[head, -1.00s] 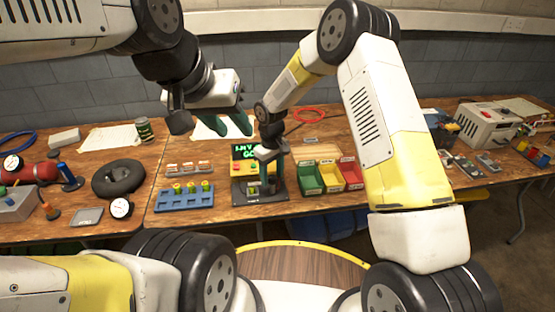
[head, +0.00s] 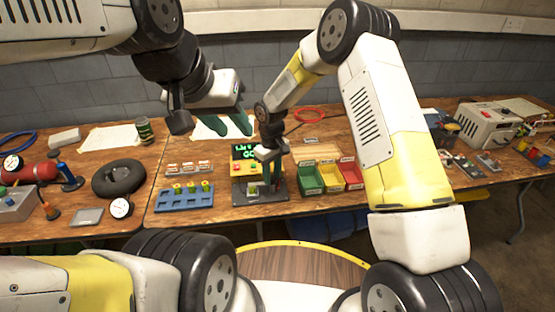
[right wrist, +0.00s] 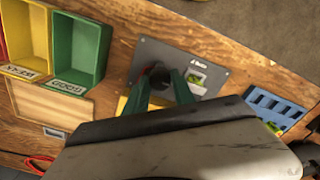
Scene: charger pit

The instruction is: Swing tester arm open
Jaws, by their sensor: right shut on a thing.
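The tester (head: 240,168) is a yellow box with a lit green display on a dark grey base plate (right wrist: 215,50), on the bench. A pale nest with a green piece (right wrist: 196,80) sits on the plate. My right gripper (head: 266,183) is low over the plate, in front of the box. In the right wrist view its green fingers (right wrist: 160,88) are closed around a dark round knob (right wrist: 158,72), seemingly the tester arm's handle. The rest of that arm is hidden. My left gripper (head: 230,127) hangs higher up, its fingers apart and empty.
A blue rack (head: 170,205) with several yellow-green pieces stands left of the tester. Green (head: 309,190), yellow (head: 332,187) and red (head: 352,186) bins stand close on its right. A black ring (head: 119,177) and gauge (head: 121,208) lie farther left.

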